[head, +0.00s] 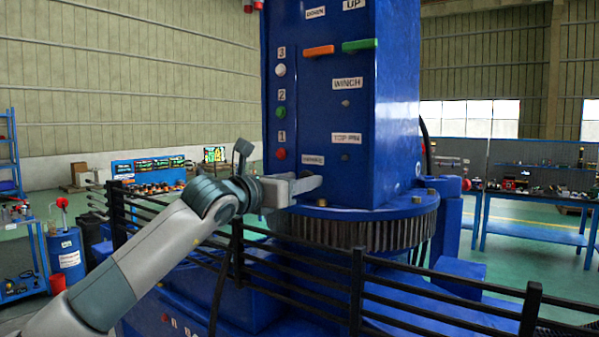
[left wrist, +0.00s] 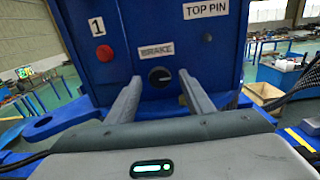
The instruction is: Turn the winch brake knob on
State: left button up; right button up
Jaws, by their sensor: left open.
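The winch brake knob (left wrist: 159,76) is a round black knob under the BRAKE label (left wrist: 156,50) on the blue crane column, seen in the left wrist view. My left gripper (left wrist: 158,90) is open, with one grey finger on each side of the knob in that view. I cannot tell whether the fingers touch the panel. In the head view the left gripper (head: 312,184) is at the lower part of the blue column (head: 340,120), and its fingers hide the knob there. The right gripper is not in view.
A red button (left wrist: 104,53) labelled 1 and a TOP PIN label (left wrist: 206,10) are near the knob. Orange (head: 319,51) and green (head: 360,45) levers stick out higher up. A black railing (head: 300,268) runs below my left arm, and a toothed ring (head: 350,230) surrounds the column base.

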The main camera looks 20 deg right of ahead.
pick_arm(q)
jog(key=shift+w+d, duration=0.15)
jog(key=shift+d, duration=0.05)
jog(key=shift+c, duration=0.6)
jog(key=c, duration=0.9)
